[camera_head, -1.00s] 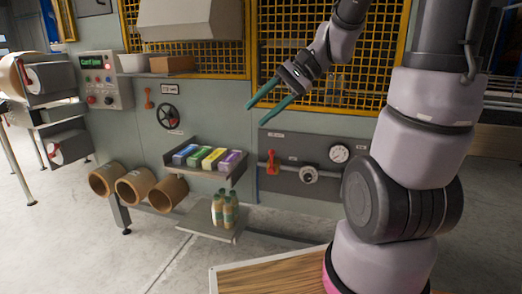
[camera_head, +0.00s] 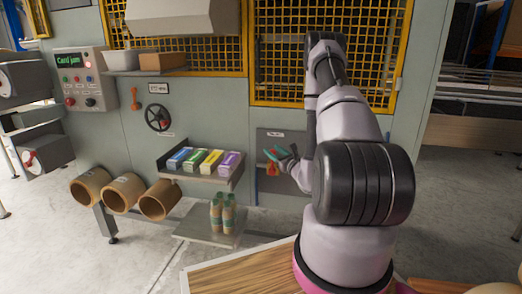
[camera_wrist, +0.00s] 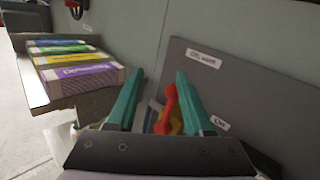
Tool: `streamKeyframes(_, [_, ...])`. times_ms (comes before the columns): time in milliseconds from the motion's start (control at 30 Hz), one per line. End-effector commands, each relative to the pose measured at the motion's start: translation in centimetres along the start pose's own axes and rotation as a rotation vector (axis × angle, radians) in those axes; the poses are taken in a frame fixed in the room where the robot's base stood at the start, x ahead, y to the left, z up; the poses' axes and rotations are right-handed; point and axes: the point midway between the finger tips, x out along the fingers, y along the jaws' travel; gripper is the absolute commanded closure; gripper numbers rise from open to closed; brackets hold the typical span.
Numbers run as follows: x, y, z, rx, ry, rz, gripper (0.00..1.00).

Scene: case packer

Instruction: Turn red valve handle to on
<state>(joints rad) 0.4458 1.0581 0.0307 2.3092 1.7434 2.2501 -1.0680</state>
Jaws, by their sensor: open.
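The red valve handle (camera_head: 273,170) shows just below my gripper (camera_head: 274,153) at the dark valve panel (camera_head: 268,137). In the wrist view the red handle (camera_wrist: 168,108) stands slightly tilted, seen between the two teal fingers of my gripper (camera_wrist: 160,76). The fingers are apart and empty, and I cannot tell whether either touches the handle. A small white label (camera_wrist: 220,122) sits on the panel right of the handle. My arm hides the right part of the panel in the head view.
A shelf (camera_head: 205,174) with several coloured boxes juts out left of the panel. Bottles (camera_head: 222,212) stand on a lower plate (camera_head: 190,228). A black handwheel (camera_head: 158,117) and an orange lever (camera_head: 135,98) are on the wall farther left. Yellow mesh guards (camera_head: 275,58) are above.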

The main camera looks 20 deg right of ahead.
Motion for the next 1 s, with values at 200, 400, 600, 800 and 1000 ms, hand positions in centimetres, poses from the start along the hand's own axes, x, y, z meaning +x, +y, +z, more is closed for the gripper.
streamKeyframes(200, [-1.9, -2.5, -4.3, -0.001, 0.063, -0.14, 0.48])
streamKeyframes(400, [0.1, -2.9, -4.5, -0.004, 0.062, -0.145, 0.48])
streamKeyframes(600, [4.0, -3.4, -4.7, -0.002, 0.061, -0.143, 0.48])
streamKeyframes(800, [7.1, -3.9, -4.9, -0.002, 0.063, -0.143, 0.48])
streamKeyframes(1000, [8.5, -4.1, -5.0, 0.0, 0.064, -0.144, 0.48])
